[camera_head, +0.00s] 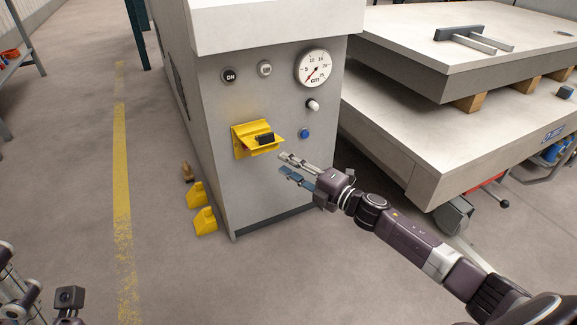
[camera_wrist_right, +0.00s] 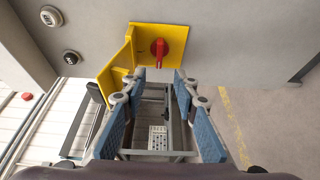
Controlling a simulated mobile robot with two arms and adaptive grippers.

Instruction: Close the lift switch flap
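The lift switch flap (camera_head: 262,149) is a yellow plate that stands out from a yellow switch housing (camera_head: 240,139) on the grey machine's front, so it is open. A black block (camera_head: 265,138) shows at the flap. In the right wrist view the flap (camera_wrist_right: 116,68) juts from the housing, which bears a red switch (camera_wrist_right: 159,48). My right gripper (camera_head: 284,163) is open and empty, to the right of and slightly below the flap; its blue-padded fingers (camera_wrist_right: 160,90) are apart in the wrist view. Dark parts of my left arm show at the head view's bottom left; its gripper state is unclear.
The grey machine (camera_head: 275,190) carries a gauge (camera_head: 313,68), a DN button (camera_head: 231,76), a white knob (camera_head: 313,105) and a blue button (camera_head: 304,133). Yellow blocks (camera_head: 204,220) stand on the floor at its left. A stacked-slab table (camera_head: 450,130) fills the right. Floor ahead is clear.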

